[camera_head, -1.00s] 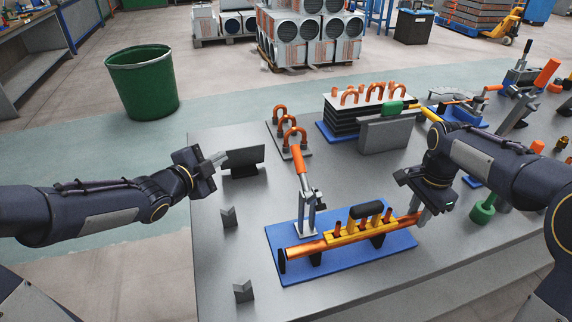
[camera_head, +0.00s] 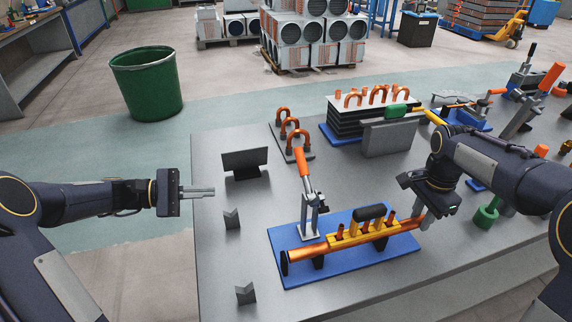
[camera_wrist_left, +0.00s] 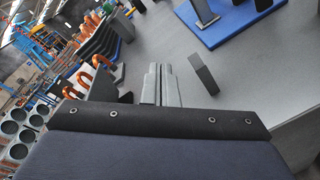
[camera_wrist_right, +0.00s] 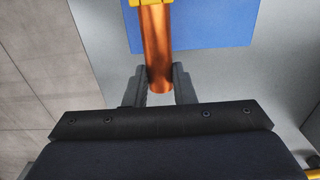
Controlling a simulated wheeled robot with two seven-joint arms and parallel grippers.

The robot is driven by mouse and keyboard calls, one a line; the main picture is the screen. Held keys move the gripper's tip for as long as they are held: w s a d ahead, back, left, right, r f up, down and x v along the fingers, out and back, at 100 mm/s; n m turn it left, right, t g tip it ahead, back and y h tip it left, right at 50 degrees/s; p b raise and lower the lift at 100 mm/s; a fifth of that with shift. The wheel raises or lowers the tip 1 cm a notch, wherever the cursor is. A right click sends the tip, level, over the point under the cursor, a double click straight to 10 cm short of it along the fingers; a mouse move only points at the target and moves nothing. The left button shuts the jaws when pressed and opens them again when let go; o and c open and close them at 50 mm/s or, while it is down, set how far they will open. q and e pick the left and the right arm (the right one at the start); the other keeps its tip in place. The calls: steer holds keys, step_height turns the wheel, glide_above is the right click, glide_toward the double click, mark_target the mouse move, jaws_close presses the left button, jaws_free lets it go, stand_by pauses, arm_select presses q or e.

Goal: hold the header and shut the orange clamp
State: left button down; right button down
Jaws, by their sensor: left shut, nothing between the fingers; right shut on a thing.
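The copper header (camera_head: 305,252) lies across a blue fixture plate (camera_head: 345,266) on the table, under a yellow block with short copper stubs (camera_head: 362,235) and a black handle. My right gripper (camera_head: 424,217) is shut on the header's right end; the right wrist view shows the copper tube (camera_wrist_right: 156,45) between its fingers (camera_wrist_right: 158,84). The orange clamp handle (camera_head: 301,162) stands tilted up on its grey clamp base (camera_head: 310,220), behind the header.
Copper U-bends (camera_head: 293,135) and a finned block (camera_head: 362,119) sit behind. A green bin (camera_head: 146,84) stands on the floor.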

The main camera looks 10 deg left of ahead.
mark_target(304, 172)
arm_select(q)
steer(key=w+d+r, duration=0.2)
steer(key=w+d, duration=0.1)
steer(key=d, duration=0.6)
steer(key=w+d+r+n+t+h, duration=0.1)
steer(key=w+d+r, duration=0.2)
steer(key=d, duration=0.7)
steer(key=shift+w+d+r+n+h, duration=0.15)
steer(key=shift+r+n+h, duration=0.15)
